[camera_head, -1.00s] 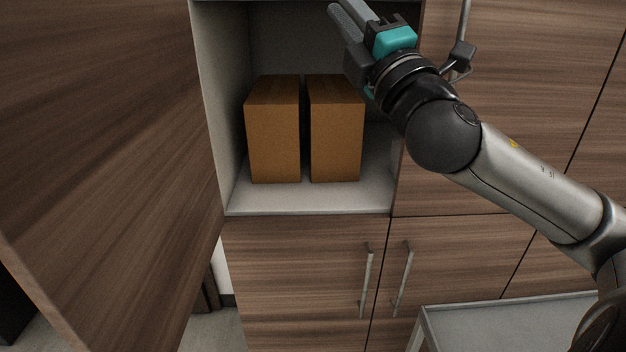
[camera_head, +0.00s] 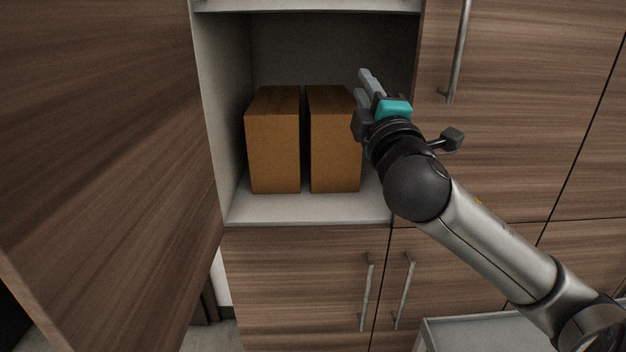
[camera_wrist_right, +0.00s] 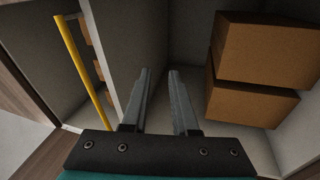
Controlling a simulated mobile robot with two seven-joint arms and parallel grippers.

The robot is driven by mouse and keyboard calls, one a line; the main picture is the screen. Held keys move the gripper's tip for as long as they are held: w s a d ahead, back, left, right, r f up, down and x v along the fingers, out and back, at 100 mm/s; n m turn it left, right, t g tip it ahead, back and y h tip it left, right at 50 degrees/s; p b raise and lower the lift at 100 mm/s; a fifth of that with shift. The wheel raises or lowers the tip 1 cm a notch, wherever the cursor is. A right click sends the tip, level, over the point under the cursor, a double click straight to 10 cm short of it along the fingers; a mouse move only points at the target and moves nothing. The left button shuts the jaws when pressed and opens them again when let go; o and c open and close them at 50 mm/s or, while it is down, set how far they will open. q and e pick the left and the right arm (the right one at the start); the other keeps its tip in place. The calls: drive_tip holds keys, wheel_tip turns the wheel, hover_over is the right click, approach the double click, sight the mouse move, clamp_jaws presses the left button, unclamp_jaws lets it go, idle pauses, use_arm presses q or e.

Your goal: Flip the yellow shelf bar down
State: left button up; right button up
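The yellow shelf bar (camera_wrist_right: 84,70) shows only in the right wrist view, at the left. It runs across the front of a compartment that holds several brown boxes. A pale shelf panel (camera_wrist_right: 115,62) lies between the bar and my right gripper (camera_wrist_right: 159,70). The fingers are apart with nothing between them. In the head view my right gripper (camera_head: 365,76) is at the open cabinet compartment, beside the right-hand brown box (camera_head: 335,150). The bar is out of the head view. My left gripper is not in view.
Two brown boxes stand on the lower shelf (camera_head: 310,208); the left one (camera_head: 273,150) is beside the other. An open wooden door (camera_head: 110,150) fills the left. A shelf edge (camera_head: 310,7) crosses above. A grey table (camera_head: 475,335) stands at lower right.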

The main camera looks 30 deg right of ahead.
drive_tip(key=a+f+m+g+p, duration=0.2)
drive_tip(key=a+f+g+p, duration=0.1)
drive_tip(key=f, duration=0.4)
drive_tip(key=a+f+m+g+p, duration=0.2)
drive_tip(key=a+f+g, duration=0.2)
drive_tip(key=a+f, duration=0.2)
wheel_tip(320, 180, down, 2)
drive_tip(key=shift+w+f+m+p, duration=0.25)
drive_tip(key=shift+w+m+p, duration=0.15)
drive_tip(key=shift+w, duration=0.05)
